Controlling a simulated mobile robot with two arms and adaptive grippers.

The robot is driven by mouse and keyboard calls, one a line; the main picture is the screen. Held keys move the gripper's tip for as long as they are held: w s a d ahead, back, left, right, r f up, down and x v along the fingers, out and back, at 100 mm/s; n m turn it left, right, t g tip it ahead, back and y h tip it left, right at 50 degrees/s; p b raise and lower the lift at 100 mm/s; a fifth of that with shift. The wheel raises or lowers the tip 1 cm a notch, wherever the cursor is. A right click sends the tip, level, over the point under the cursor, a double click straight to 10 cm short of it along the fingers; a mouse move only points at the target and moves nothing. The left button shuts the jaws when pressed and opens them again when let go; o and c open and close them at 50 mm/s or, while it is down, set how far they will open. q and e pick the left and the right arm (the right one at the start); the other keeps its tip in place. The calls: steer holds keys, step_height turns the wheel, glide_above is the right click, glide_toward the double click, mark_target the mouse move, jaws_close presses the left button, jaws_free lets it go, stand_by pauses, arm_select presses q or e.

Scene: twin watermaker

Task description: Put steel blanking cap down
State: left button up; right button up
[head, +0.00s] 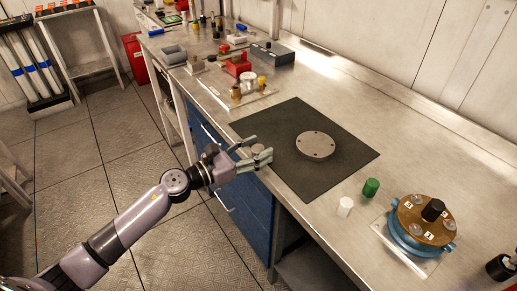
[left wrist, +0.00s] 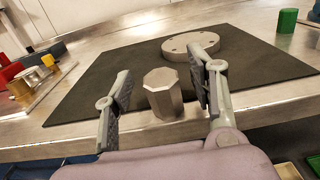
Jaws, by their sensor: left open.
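The steel blanking cap (left wrist: 163,93) is a small grey many-sided block. In the left wrist view it is upright between the two fingers of my left gripper (head: 255,151), with a gap on each side. The gripper is open. The cap (head: 258,148) looks small between the fingers in the head view, at the near left edge of the dark mat (head: 347,161). Its base is partly hidden, so I cannot tell exactly how it meets the mat or bench edge. My right gripper is not in view.
A round steel flange plate (head: 315,145) lies on the mat. A white cap (head: 345,206), a green cap (head: 371,187) and a blue-and-brown housing (head: 421,223) stand to the right. A red block (head: 238,65) and other parts are further back. The mat's right part is clear.

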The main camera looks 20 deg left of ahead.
arm_select(q)
steer(key=shift+w+d, duration=0.35)
jaws_close()
stand_by(0.5)
